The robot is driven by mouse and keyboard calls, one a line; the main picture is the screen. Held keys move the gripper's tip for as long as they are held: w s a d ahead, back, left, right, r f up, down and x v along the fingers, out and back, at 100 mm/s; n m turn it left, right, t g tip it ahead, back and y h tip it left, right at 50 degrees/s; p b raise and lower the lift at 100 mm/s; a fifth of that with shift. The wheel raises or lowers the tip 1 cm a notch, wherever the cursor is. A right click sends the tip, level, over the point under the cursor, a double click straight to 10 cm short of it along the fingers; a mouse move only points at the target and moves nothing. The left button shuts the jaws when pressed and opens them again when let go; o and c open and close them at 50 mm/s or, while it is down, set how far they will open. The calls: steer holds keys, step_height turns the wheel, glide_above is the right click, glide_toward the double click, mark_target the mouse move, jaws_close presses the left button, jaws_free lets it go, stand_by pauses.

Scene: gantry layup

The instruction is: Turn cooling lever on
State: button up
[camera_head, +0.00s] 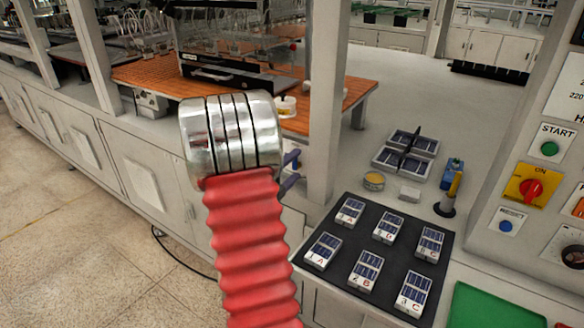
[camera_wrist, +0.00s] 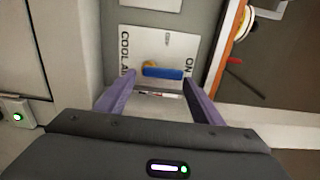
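The cooling lever is a blue bar (camera_wrist: 163,72) with a small orange-yellow part at its left end, on a white plate (camera_wrist: 180,45) in the wrist view. The plate reads "COOLA…" along its left side and "ON" at its right edge; a smaller word near the top is too small to read surely. The bar lies across the picture, with its right end towards "ON". My gripper (camera_wrist: 159,80) is open, with a purple finger on either side of the bar's lower edge. I cannot tell whether they touch it. In the head view my arm mostly hides this spot.
In the head view, a dark mat (camera_head: 346,244) with several labelled parts lies on the bench right of my arm. A grey post (camera_head: 325,110) stands close behind it. A control panel (camera_head: 535,170) with buttons is at the right. An orange-brown table (camera_head: 150,74) is behind.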

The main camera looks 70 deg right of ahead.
steer(key=shift+o, duration=0.7)
steer(key=shift+w, duration=0.1)
steer(key=shift+a, duration=0.1)
steer(key=shift+w+a, duration=0.15)
steer(key=shift+a, duration=0.15)
steer(key=w+a, duration=0.2)
steer(key=a, duration=1.1)
steer(key=shift+d, duration=0.1)
